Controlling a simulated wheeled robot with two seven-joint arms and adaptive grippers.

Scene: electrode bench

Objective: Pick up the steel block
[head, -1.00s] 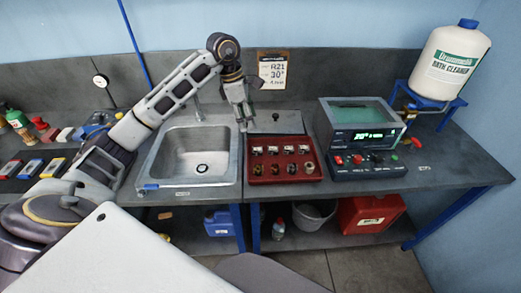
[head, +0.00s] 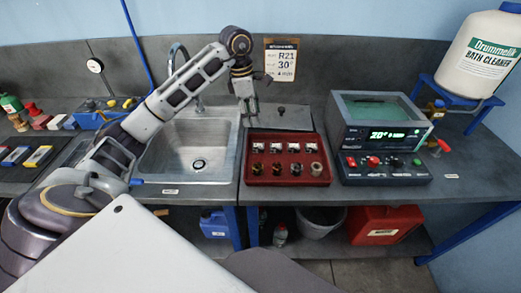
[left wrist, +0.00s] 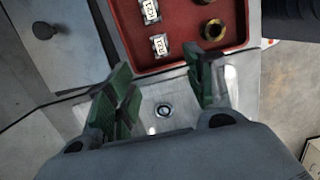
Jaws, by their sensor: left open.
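Several small silver-grey blocks with white labels stand in the back row of the red tray (head: 243,180); one is the leftmost block (head: 259,147). Two labelled blocks show in the left wrist view, a nearer one (left wrist: 160,45) and a farther one (left wrist: 150,11). I cannot tell which one is the steel block. My left gripper (head: 249,117) hangs above the tray's back left corner, fingers down. In the left wrist view its green-padded fingers (left wrist: 160,88) are apart, with nothing between them but the sink basin below. My right gripper is out of view.
Brass and dark round pieces (head: 317,169) fill the tray's front row. A steel sink (head: 185,160) lies left of the tray, a flat grey lid (head: 300,119) behind it. A bath unit with a green display (head: 385,135) stands close on the right.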

